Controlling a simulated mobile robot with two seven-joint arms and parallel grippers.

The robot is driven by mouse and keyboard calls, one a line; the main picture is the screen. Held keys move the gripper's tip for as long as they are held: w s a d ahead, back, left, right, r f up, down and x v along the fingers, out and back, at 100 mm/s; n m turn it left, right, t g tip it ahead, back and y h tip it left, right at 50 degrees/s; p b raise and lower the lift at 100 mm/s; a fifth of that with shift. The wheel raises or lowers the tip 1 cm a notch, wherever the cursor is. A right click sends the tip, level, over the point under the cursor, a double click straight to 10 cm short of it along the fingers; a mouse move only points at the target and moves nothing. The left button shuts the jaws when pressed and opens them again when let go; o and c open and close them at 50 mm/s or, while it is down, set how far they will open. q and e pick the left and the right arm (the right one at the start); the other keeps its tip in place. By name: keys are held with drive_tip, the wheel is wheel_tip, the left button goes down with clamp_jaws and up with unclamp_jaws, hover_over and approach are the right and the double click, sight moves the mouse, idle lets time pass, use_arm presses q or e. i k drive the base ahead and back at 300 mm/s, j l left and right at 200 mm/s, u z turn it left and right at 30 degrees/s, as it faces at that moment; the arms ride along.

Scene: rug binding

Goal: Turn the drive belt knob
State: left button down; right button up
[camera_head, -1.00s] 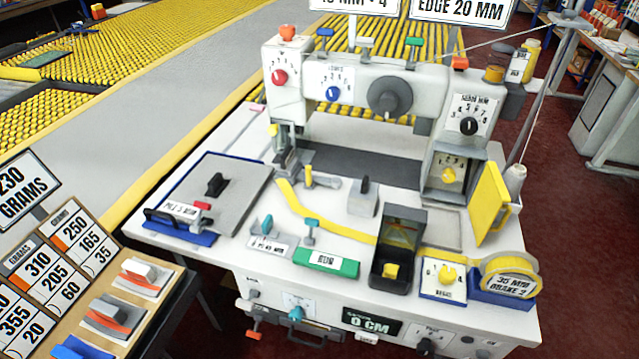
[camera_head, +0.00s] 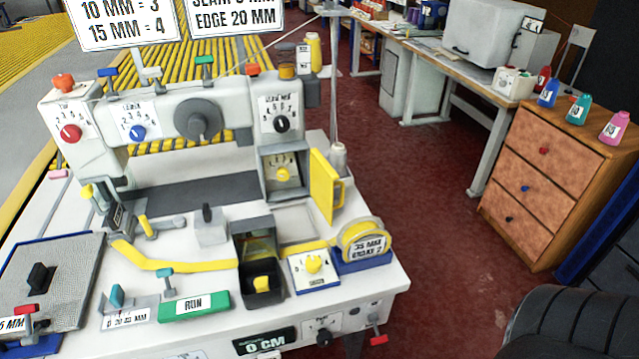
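The white sewing machine (camera_head: 160,170) stands on its white table. A yellow knob (camera_head: 282,174) on a numbered dial sits inside an open compartment at the right end of the machine. The compartment's yellow door (camera_head: 324,186) stands open to the right. I cannot read a drive belt label on any knob. Other knobs are the red knob (camera_head: 70,133), the blue knob (camera_head: 137,132), the black knob (camera_head: 282,124), the large grey handwheel (camera_head: 199,120) and a yellow knob (camera_head: 314,264) on the tabletop dial. Neither of my grippers is in view.
A thread cone (camera_head: 338,158) stands behind the door. Red floor lies between the table and a wooden drawer cabinet (camera_head: 545,185). A dark rounded shape (camera_head: 575,325) fills the lower right corner.

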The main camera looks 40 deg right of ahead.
sight(282, 174)
drive_tip(key=k+l, duration=0.1)
drive_tip(key=l, duration=0.5)
drive_tip(key=l+u, duration=0.1)
drive_tip(key=l, duration=0.45)
drive_tip(key=k+l+u, duration=0.1)
drive_tip(key=l, duration=0.5)
drive_tip(key=l+u, duration=0.1)
drive_tip(key=l, duration=0.75)
